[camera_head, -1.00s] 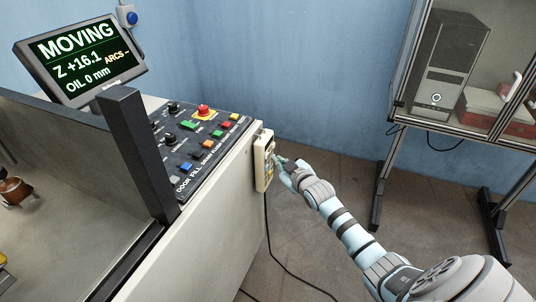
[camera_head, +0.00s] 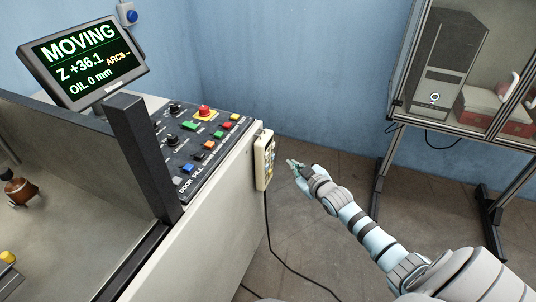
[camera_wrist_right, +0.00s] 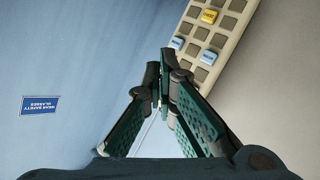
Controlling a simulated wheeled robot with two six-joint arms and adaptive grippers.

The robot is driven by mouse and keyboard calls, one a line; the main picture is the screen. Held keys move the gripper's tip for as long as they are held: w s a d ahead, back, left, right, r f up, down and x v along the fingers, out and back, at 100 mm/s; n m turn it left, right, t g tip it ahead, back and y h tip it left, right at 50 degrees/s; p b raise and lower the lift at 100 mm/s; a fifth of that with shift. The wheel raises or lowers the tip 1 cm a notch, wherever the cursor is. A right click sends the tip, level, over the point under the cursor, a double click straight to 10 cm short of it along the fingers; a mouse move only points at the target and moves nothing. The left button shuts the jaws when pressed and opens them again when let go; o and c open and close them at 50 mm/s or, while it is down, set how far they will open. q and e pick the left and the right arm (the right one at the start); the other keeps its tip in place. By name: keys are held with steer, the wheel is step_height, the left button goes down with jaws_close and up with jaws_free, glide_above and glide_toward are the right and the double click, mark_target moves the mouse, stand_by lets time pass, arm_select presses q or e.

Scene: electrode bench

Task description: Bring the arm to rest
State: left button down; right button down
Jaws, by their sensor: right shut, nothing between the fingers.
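My right arm (camera_head: 362,228) reaches in from the lower right in the head view. My right gripper (camera_head: 291,163) is shut and empty, a short way right of the beige hand pendant (camera_head: 264,161), and looks apart from it. In the right wrist view the gripper's fingertips (camera_wrist_right: 160,75) are together. The pendant's keypad (camera_wrist_right: 211,31), with grey, blue and yellow keys, shows beyond them at the upper right. The monitor (camera_head: 84,60) reads MOVING, Z +36.1, ARCS --, OIL 0 mm. My left gripper is not in view.
The control panel (camera_head: 185,170) has coloured buttons and a red emergency stop (camera_head: 204,111). A black cable (camera_head: 269,240) hangs from the pendant. A framed stand (camera_head: 397,118) holding a computer tower (camera_head: 446,65) is at the right. Open floor (camera_head: 340,165) lies between.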

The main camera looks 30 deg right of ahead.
stand_by(0.6)
steer(key=s+a+f+m+g, duration=0.1)
steer(key=s+f+g, duration=0.3)
steer(key=s+f, duration=0.7)
steer(key=s+f+m+g, duration=0.25)
steer(key=s+f, duration=0.45)
steer(key=f, duration=0.9)
steer(key=s+a+f+g, duration=0.2)
steer(key=s+a+f, duration=0.2)
steer(key=s, duration=0.6)
steer(key=s+a+f+g, duration=0.2)
steer(key=s+a+f, duration=0.2)
steer(key=s, duration=0.6)
steer(key=s+a+f+g+y, duration=0.1)
steer(key=s+a+f+g, duration=0.1)
steer(key=s+a+f, duration=0.2)
steer(key=s+a, duration=0.3)
steer(key=s, duration=0.3)
steer(key=shift+g, duration=0.35)
